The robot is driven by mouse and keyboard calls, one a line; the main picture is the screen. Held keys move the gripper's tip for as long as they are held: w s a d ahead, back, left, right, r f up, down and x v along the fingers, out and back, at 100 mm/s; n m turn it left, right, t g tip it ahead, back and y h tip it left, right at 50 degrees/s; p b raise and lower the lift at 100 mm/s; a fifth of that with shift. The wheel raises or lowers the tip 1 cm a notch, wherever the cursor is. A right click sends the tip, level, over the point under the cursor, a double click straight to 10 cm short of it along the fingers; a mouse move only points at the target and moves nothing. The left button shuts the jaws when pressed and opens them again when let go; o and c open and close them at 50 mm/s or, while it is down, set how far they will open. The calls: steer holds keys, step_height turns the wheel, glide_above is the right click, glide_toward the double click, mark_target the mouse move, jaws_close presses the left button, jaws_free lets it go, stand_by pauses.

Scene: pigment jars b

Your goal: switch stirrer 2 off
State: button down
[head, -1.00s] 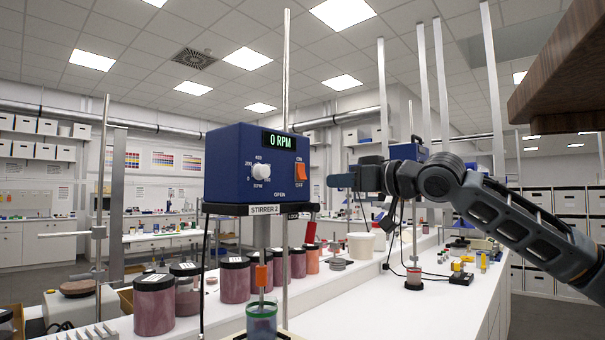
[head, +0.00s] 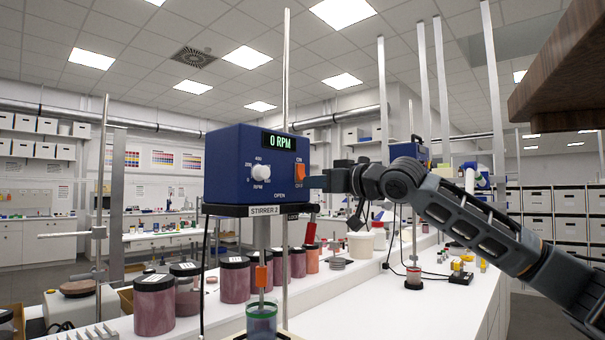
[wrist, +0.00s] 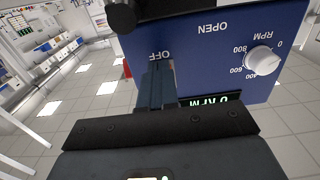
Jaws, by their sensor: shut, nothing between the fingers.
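Stirrer 2 (head: 230,185) is a blue box on a stand with a plate reading STIRRER 2. Its display (head: 279,142) reads 0 RPM. A white RPM knob (head: 261,173) is on its front. An orange rocker switch (head: 299,171) sits at the panel's right, between ON and OFF labels; its tilt is hard to tell. My gripper (head: 312,182) is shut and empty, its tips at the lower part of the switch; I cannot tell whether they touch. In the wrist view, upside down, the fingers (wrist: 156,86) reach the panel beside the OFF label and hide most of the switch.
A beaker (head: 261,318) stands under the stirrer. Several black-lidded pigment jars (head: 235,280) line the white bench behind. Another stirrer (head: 408,153) is farther back behind my arm. A wooden shelf edge (head: 560,75) overhangs at upper right. The front right bench is clear.

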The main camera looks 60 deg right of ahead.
steer(key=shift+w, duration=0.3)
steer(key=shift+w+d, duration=0.1)
steer(key=shift+w, duration=0.1)
steer(key=b+v, duration=0.2)
steer(key=v, duration=0.9)
steer(key=shift+s, duration=0.4)
steer(key=shift+w+f, duration=0.1)
stand_by(0.5)
